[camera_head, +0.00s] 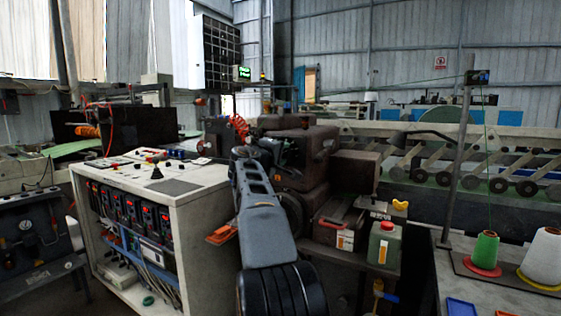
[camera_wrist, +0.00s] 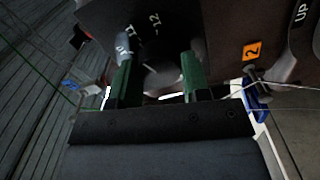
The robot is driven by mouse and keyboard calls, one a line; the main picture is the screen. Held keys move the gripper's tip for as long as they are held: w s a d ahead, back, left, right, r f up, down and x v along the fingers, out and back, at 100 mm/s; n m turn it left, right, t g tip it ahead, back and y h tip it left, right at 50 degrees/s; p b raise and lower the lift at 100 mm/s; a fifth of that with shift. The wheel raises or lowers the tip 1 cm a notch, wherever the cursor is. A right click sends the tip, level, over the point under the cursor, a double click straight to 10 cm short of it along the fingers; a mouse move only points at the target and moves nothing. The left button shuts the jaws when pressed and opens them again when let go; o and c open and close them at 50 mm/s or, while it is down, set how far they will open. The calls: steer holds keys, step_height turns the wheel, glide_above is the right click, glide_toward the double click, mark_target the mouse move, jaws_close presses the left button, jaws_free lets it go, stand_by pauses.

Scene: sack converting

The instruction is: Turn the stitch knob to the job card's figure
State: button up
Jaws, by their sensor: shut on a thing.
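In the wrist view, the dark stitch knob (camera_wrist: 163,78) sits on the machine's dark face, between the two green fingers of my gripper (camera_wrist: 157,73). The gripper is shut on the knob, with a finger on each side. Pale scale marks stand around the knob's far side. One looks like 12, and one to its left like 11 or 17. The knob's pointer cannot be made out. In the head view, my arm reaches to the dark brown sewing machine (camera_head: 300,165), and the gripper and knob cannot be made out there. I cannot make out a job card.
In the wrist view, an orange label "2" (camera_wrist: 252,51) and a blue part (camera_wrist: 257,98) lie right of the gripper. In the head view, a control cabinet (camera_head: 205,205) stands left of my arm. A green-and-white container (camera_head: 384,245) and thread cones (camera_head: 484,252) stand right.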

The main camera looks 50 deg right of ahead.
steer(key=shift+m+b, duration=0.35)
steer(key=shift+m, duration=0.25)
steer(key=o, duration=0.9)
steer(key=shift+o, duration=0.2)
steer(key=b+v, duration=0.1)
steer(key=v, duration=1.2)
steer(key=shift+a, duration=0.4)
